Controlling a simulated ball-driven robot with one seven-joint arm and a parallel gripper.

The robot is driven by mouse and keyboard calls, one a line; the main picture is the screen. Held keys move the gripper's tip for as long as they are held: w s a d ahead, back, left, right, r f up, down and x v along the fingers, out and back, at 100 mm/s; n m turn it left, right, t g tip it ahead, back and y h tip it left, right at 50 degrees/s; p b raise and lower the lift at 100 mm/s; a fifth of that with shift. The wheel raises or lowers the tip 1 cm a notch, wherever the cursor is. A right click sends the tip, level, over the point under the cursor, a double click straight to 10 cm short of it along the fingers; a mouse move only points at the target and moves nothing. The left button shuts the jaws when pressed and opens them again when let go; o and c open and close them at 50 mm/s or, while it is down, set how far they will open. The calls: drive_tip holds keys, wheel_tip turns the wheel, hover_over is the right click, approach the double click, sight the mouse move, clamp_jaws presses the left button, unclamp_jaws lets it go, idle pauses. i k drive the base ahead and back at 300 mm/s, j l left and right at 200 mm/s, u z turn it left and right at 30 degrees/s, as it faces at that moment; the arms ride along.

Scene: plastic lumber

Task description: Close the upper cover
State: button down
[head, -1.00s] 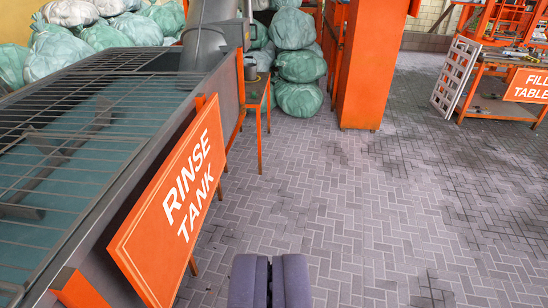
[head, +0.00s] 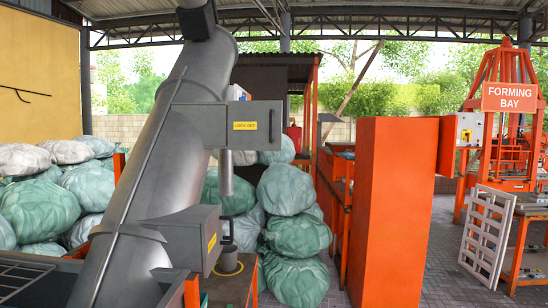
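A large grey inclined tube (head: 150,165) rises from the tank at lower left. A grey box-like part with a flat face and a yellow label (head: 245,126) juts from the tube's upper right side. It may be the upper cover; I cannot tell whether it stands open. A second grey box (head: 185,238) with a small yellow label sits lower on the tube. A grey vertical rod (head: 226,175) hangs between the two, above a stand with a yellow ring. My gripper is not in view.
A tall orange cabinet (head: 394,215) stands right of centre. Green and white sacks (head: 296,235) are piled behind the tube and at left. A white lattice frame (head: 486,235) leans against a table at right. The orange forming bay (head: 510,115) stands behind. Some paved floor (head: 440,265) is free.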

sight(252, 125)
drive_tip(key=i+u, duration=0.1)
drive_tip(key=i, duration=0.45)
drive_tip(key=i+l, duration=0.1)
drive_tip(key=i, duration=0.4)
drive_tip(key=i+l+u, duration=0.15)
drive_tip(key=i, duration=0.4)
drive_tip(key=i+u, duration=0.1)
drive_tip(key=i, duration=0.4)
